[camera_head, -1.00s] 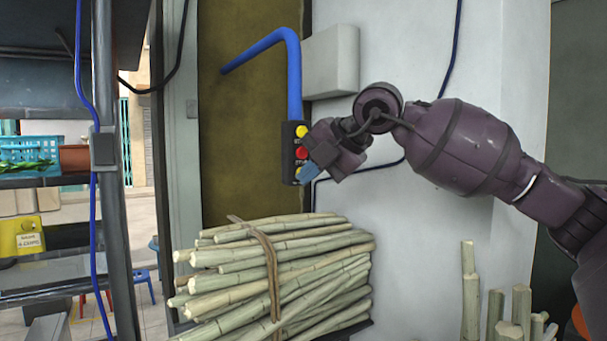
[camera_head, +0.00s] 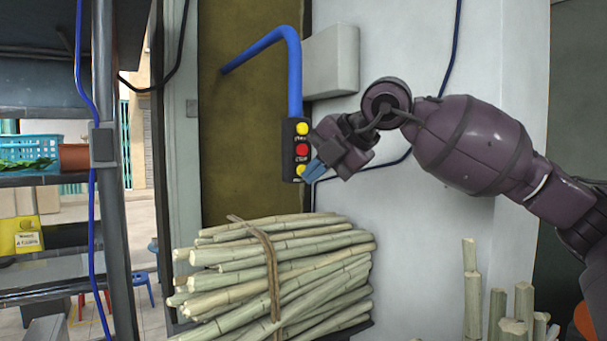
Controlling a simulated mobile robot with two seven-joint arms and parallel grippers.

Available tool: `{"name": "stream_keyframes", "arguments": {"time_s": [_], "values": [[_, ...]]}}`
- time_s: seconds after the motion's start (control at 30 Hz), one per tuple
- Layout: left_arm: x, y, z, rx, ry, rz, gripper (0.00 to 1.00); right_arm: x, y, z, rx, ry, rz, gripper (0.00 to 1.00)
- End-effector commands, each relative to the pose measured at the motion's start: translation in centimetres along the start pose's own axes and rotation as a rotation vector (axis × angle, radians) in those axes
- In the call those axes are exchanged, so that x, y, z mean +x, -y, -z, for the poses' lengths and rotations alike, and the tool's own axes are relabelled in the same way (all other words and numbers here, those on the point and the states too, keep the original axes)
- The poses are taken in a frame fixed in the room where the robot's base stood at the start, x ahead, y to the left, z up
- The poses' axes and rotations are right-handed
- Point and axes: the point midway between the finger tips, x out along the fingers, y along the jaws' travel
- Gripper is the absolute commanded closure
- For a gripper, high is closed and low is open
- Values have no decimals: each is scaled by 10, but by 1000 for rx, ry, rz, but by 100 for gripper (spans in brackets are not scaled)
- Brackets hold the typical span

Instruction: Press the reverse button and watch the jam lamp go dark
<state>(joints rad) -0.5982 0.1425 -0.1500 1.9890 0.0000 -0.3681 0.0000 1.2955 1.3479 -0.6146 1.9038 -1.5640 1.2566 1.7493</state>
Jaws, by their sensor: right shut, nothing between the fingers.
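A black pendant control box (camera_head: 291,153) hangs from a bent blue pipe (camera_head: 293,80). It has a yellow button (camera_head: 302,129) at the top, a red button (camera_head: 302,149) in the middle and another yellow button (camera_head: 300,169) at the bottom. The labels are too small to read surely. My right gripper (camera_head: 313,172) is shut and empty, its blue fingertips just right of the bottom yellow button. I cannot tell whether they touch it. No jam lamp can be made out. My left gripper is not in view.
A strapped bundle of sugarcane (camera_head: 290,275) lies below the control box. More cane stalks (camera_head: 497,308) stand at the lower right. A grey box (camera_head: 333,60) juts from the white wall behind. A metal post (camera_head: 117,220) and shelves stand at the left.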

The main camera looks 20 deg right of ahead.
Motion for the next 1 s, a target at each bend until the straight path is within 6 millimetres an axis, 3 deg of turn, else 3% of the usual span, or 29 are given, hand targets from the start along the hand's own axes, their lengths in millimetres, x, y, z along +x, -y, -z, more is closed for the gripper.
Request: {"name": "stream_keyframes", "arguments": {"time_s": [0.27, 0.7, 1.0], "values": [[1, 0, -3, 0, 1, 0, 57, -3, 2, 2, 0, 0, -1, 100], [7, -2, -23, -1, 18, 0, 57, -26, 21, 19, 1, 1, -1, 100], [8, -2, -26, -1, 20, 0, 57, -35, 25, 25, 1, 0, 1, 100]]}}
